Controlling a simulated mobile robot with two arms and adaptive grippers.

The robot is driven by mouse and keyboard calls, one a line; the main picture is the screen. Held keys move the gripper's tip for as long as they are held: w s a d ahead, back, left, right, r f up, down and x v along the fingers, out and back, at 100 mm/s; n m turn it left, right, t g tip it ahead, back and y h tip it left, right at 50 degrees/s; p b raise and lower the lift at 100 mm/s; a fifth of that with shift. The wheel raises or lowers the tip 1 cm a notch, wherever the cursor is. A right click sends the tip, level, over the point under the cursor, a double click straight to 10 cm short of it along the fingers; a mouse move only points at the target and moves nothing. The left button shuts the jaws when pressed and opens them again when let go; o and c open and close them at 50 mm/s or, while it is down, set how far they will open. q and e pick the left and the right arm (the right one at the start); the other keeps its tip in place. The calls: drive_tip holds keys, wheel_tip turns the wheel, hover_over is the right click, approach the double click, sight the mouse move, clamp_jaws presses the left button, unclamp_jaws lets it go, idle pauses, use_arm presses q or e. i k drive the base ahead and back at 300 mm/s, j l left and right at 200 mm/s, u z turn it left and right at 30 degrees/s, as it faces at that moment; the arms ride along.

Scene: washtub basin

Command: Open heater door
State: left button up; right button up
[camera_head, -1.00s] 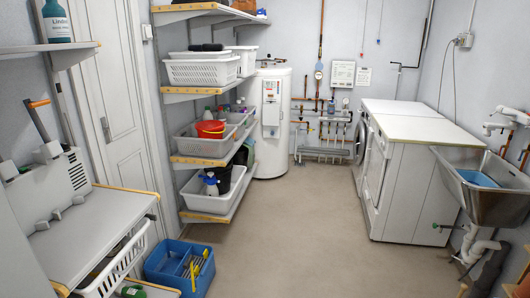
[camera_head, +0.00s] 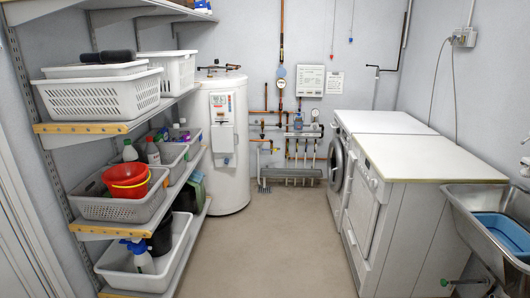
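The heater (camera_head: 232,183) is a tall white cylinder standing at the back, between the shelves and the pipes on the wall. On its front is a white panel with a small door or cover (camera_head: 222,138), which looks closed. A label with red and dark print (camera_head: 219,100) sits above it. The heater's lower left side is partly hidden by the shelves. Neither of my grippers is in view.
Shelves (camera_head: 80,129) with baskets line the left side, their corners jutting into the room. Washing machines with a white top (camera_head: 425,158) stand at right, and a metal sink (camera_head: 470,205) is at front right. The floor (camera_head: 270,250) between them is clear.

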sight(223, 141)
drive_tip(key=i+u, duration=0.15)
drive_tip(key=i, duration=0.6)
drive_tip(key=i+u, duration=0.2)
drive_tip(key=i, duration=0.6)
drive_tip(key=i+l+u, duration=0.15)
drive_tip(key=i, duration=0.6)
drive_tip(key=u, duration=0.45)
drive_tip(key=i+l, duration=0.05)
